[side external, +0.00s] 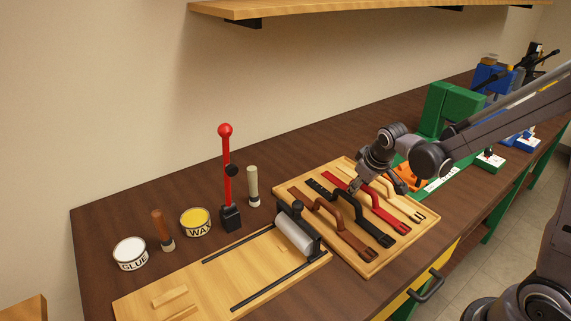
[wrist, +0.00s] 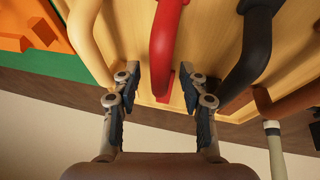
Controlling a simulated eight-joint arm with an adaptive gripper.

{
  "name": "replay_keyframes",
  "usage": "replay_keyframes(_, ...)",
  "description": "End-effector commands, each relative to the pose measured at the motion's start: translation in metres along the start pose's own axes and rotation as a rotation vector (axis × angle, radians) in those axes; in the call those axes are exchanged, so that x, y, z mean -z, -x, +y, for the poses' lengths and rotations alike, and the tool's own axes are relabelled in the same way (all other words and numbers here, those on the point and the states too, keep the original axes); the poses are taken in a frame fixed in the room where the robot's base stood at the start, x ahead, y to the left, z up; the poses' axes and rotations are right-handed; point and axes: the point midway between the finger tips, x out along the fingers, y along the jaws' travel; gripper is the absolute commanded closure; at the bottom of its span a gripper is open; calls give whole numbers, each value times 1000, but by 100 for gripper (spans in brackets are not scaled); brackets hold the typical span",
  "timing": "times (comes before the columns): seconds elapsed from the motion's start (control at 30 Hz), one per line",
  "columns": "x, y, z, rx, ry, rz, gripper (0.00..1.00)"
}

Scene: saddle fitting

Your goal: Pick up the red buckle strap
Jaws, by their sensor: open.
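The red buckle strap (side external: 382,205) lies on the wooden tray (side external: 365,267), between a black strap (side external: 355,218) and a cream strap (side external: 403,201). Its middle arches up off the tray. My gripper (side external: 354,187) is low over the far part of the tray, by the far ends of the straps. In the wrist view my gripper (wrist: 160,92) is open and empty between its fingers. The red strap (wrist: 164,45) runs toward the gap between the fingertips, and its flat end shows between the fingers. In the side view my gripper partly hides the straps' far ends.
A brown strap (side external: 333,225) lies left of the black one. A roller (side external: 294,232) on a wooden board (side external: 190,284) stands left of the tray. A red-handled lever (side external: 227,170), brush and tins stand farther left. A green machine (side external: 447,110) and orange part (side external: 408,178) are at the right.

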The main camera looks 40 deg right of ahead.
Motion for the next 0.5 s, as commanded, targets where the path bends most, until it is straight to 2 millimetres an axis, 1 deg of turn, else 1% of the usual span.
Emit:
replay_keyframes(0.1, 0, -3, 0, 0, 0, 0, 57)
replay_keyframes(0.3, 0, -3, 0, 0, 0, 0, 57)
replay_keyframes(0.37, 0, -3, 0, 0, 0, 0, 74)
replay_keyframes(0.4, 0, -3, 0, 0, 0, 0, 86)
replay_keyframes(0.43, 0, -3, 0, 0, 0, 0, 94)
replay_keyframes(0.47, 0, -3, 0, 0, 0, 0, 100)
replay_keyframes(0.5, 0, -3, 0, 0, 0, 0, 100)
